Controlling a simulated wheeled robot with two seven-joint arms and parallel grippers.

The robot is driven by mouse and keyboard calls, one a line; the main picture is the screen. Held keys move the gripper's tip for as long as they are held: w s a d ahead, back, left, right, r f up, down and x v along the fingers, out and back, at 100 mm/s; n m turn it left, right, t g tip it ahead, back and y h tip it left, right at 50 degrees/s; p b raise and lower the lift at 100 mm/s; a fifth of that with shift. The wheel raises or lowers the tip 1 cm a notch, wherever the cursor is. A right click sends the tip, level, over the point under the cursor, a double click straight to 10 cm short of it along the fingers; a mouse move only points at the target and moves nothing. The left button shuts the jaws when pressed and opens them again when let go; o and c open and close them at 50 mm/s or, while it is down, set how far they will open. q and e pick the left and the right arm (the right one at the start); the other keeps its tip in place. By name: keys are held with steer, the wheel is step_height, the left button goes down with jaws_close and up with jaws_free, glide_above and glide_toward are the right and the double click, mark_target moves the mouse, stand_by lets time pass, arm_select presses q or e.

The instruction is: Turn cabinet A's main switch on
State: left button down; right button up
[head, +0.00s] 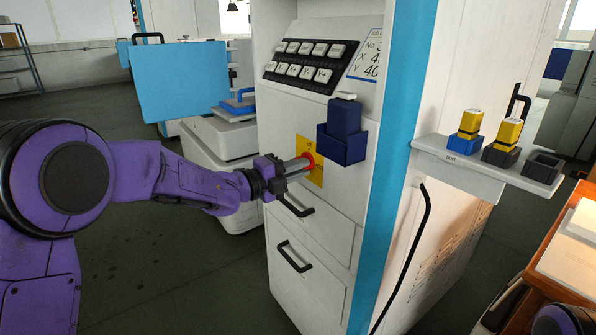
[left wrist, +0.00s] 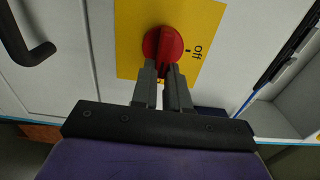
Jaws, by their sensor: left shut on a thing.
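A red rotary switch (head: 310,159) sits on a yellow plate (head: 315,175) on the white cabinet's front (head: 345,202). My left gripper (head: 303,166) reaches it from the left and is shut on its raised grip. In the left wrist view the red switch (left wrist: 163,45) has the two fingers (left wrist: 161,72) at its grip, one on each side. The word "off" and a black mark show on the yellow plate (left wrist: 209,18), right of the knob. The fingers hide part of the plate below the knob. My right gripper is not in view.
A dark blue holder (head: 342,146) juts out right of the switch, below a black key panel (head: 303,62). Drawer handles (head: 295,257) stick out below. A side shelf (head: 462,168) holds yellow-topped blocks. A black cable (head: 415,235) hangs down the side.

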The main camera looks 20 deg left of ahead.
arm_select(q)
steer(key=c, duration=1.1)
jaws_free()
steer(key=v, duration=1)
steer(key=shift+s+a+b, duration=0.1)
steer(key=shift+s+b, duration=0.1)
steer(key=shift+b, duration=0.15)
